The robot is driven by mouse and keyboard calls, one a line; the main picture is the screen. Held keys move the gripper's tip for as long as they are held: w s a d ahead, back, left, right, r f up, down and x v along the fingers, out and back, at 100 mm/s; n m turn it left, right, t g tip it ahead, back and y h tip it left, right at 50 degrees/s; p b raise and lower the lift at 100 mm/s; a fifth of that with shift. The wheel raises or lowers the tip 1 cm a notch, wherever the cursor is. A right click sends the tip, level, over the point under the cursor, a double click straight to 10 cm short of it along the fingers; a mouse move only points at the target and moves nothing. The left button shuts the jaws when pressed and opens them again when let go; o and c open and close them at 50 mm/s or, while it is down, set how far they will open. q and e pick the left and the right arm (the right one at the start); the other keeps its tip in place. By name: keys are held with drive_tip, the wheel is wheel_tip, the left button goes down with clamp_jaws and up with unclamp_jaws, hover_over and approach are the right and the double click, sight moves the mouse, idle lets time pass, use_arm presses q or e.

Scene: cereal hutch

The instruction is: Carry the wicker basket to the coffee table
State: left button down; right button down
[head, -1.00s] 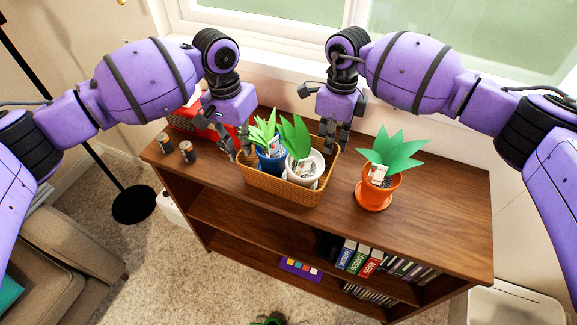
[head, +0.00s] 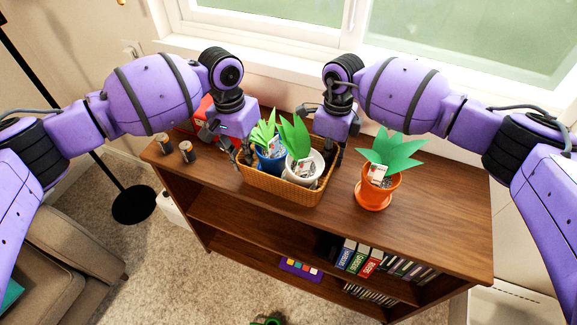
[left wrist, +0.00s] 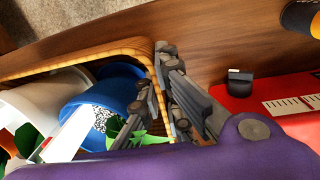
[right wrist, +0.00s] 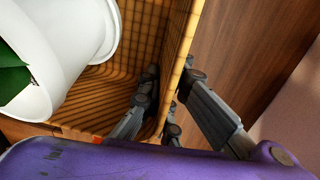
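The brown wicker basket (head: 283,188) stands on top of the wooden shelf unit. It holds a blue pot (head: 270,160) and a white pot (head: 305,170), each with green leaves and a small card. My left gripper (head: 240,154) is at the basket's left end, its fingers on either side of the rim (left wrist: 110,48), apparently still apart. My right gripper (head: 332,153) is at the right end, one finger inside and one outside the wall (right wrist: 178,75), with a gap visible. The coffee table is not recognisable in these views.
An orange pot with a plant (head: 376,190) stands right of the basket on the shelf top (head: 440,205). A red object (left wrist: 285,105) is behind my left gripper. A sofa (head: 70,235) is at lower left.

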use_arm(q)
drive_tip(key=shift+w+r, duration=0.1)
drive_tip(key=shift+r, duration=0.1)
use_arm(e)
drive_tip(key=shift+w+r, duration=0.1)
drive_tip(key=shift+r, duration=0.15)
